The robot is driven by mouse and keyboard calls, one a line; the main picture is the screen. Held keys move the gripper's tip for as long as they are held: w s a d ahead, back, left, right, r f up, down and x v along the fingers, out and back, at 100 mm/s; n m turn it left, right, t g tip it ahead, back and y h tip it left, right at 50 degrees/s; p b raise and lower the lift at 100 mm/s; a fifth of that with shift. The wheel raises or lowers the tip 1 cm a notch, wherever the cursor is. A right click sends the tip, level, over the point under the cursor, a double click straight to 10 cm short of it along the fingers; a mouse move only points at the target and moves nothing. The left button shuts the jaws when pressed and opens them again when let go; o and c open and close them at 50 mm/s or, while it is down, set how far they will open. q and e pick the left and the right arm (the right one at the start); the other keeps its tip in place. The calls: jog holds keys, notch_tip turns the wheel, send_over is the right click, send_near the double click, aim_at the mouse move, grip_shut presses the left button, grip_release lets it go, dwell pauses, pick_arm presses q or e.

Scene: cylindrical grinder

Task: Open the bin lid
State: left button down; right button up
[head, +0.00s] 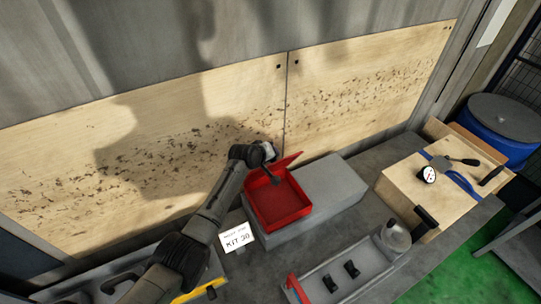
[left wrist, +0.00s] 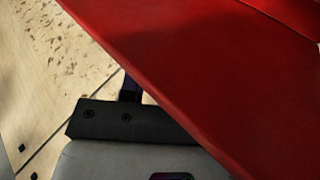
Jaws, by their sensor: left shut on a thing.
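The red bin (head: 284,208) sits on a grey block in the head view, and its inside shows from above. Its red lid (head: 289,161) stands raised and tilted along the bin's back edge. My left gripper (head: 275,180) is at the left end of the lid, above the bin's back left part, and is shut on the lid. In the left wrist view the lid (left wrist: 215,75) fills the upper right as a large red sheet and hides most of the fingers. My right gripper is not in view.
A sign reading KIT 30 (head: 238,238) stands left of the bin. A grey tray (head: 345,272) with black parts lies in front. A wooden box (head: 405,190) with a gauge is at the right, near a blue drum (head: 500,125). A wood-panelled wall (head: 350,95) is close behind.

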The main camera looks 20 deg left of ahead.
pick_arm(q)
jog(key=c, duration=0.8)
grip_release()
jog(key=shift+s+a+r, duration=0.2)
jog(key=shift+s+r, duration=0.2)
jog(key=shift+s, duration=0.05)
jog(key=v, duration=1)
jog(key=shift+s+a, duration=0.15)
jog(key=shift+s, duration=0.05)
jog(key=shift+v, duration=1.05)
jog(key=shift+r, duration=0.1)
jog(key=shift+m, duration=0.3)
